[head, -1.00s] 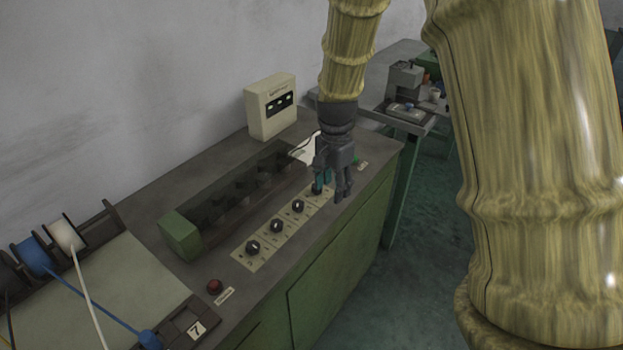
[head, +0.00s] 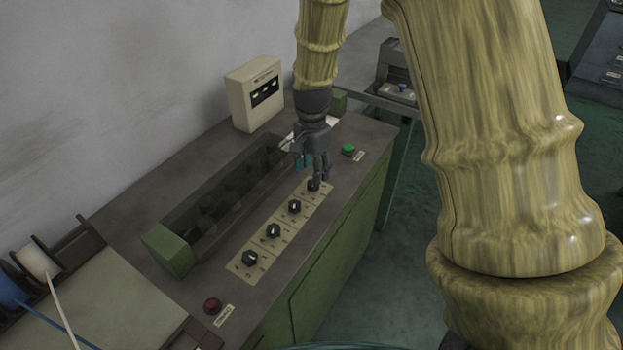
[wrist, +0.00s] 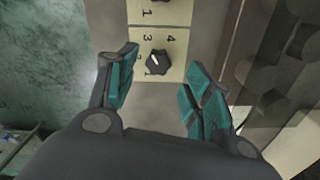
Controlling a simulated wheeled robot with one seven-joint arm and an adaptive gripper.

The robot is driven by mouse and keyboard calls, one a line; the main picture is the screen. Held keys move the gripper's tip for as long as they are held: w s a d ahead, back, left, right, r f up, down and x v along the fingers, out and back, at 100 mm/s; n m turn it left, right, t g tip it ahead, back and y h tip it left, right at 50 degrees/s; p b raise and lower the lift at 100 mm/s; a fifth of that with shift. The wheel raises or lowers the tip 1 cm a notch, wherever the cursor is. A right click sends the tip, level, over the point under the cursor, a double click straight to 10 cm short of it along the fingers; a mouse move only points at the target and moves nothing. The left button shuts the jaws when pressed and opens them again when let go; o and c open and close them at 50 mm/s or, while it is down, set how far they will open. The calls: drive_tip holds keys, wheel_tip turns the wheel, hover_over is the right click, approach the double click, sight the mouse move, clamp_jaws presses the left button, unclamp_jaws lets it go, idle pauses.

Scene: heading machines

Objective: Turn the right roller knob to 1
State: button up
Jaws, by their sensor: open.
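The right roller knob (head: 313,186) is small, black and round, last at the far right of a row on the cream panel; my gripper partly covers it in the head view. In the wrist view the knob (wrist: 159,63) shows between and a little beyond my fingers, with 1, 2, 3 and 4 printed around it. Its white mark points up-left there, seemingly between 2 and 3. My gripper (head: 314,170) is open above this knob, teal pads apart, holding nothing. A clear gap shows on both sides of the knob in the wrist view.
More black knobs (head: 273,231) continue the row leftward. A dark roller trough (head: 220,195) runs behind them. A green button (head: 348,149) lies right of my gripper, a red button (head: 212,306) at the near left. A cream box (head: 254,92) stands behind.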

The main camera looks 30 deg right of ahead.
drive_tip(key=shift+s+f+p, duration=0.1)
drive_tip(key=shift+f+p, duration=0.2)
drive_tip(key=shift+f, duration=2)
drive_tip(key=shift+c, duration=0.2)
drive_tip(key=c, duration=1)
